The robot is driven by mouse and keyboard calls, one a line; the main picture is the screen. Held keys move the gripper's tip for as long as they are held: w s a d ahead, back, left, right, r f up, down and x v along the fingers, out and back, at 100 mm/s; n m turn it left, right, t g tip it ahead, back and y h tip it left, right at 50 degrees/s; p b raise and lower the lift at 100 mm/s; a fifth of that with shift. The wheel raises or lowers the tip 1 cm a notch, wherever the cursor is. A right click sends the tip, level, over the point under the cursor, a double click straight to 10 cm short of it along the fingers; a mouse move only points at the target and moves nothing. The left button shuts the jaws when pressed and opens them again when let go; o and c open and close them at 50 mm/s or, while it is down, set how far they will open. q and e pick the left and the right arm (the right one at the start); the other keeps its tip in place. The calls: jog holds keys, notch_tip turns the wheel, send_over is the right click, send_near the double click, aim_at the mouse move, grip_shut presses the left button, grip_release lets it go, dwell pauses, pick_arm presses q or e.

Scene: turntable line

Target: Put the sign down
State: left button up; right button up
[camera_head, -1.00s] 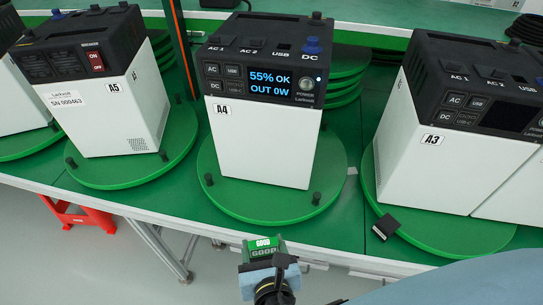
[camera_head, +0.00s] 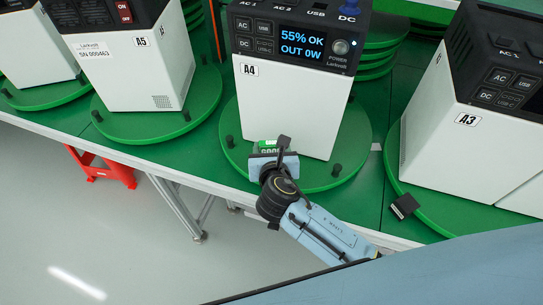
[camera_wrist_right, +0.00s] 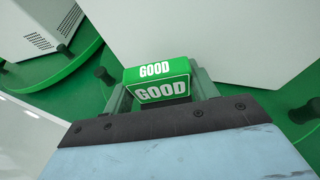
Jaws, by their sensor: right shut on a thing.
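The sign is a small green block with white "GOOD" lettering. It shows large in the right wrist view (camera_wrist_right: 158,80), between the fingers of my right gripper (camera_wrist_right: 160,98), which is shut on it. In the head view the sign (camera_head: 268,146) is partly hidden behind my right gripper (camera_head: 272,153). They are in front of the lower front of the white power station A4 (camera_head: 290,110), over the near edge of its green turntable (camera_head: 325,178). I cannot tell whether the sign touches the turntable. My left gripper is not in view.
Power station A5 (camera_head: 130,70) stands on a turntable at left, and A3 (camera_head: 455,145) on one at right. A black connector (camera_head: 404,206) lies at the right turntable's edge. A red stool (camera_head: 103,168) is below.

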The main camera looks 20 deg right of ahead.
notch_tip(320, 180, down, 3)
jog(key=shift+f+b, duration=0.2)
jog(key=shift+b, duration=0.45)
jog(key=shift+r, duration=0.1)
jog(key=o, duration=1)
jog(key=shift+o, duration=0.2)
jog(key=shift+s, duration=0.1)
jog(key=p+v, duration=0.2)
jog(key=v, duration=1)
jog(key=shift+r, duration=0.1)
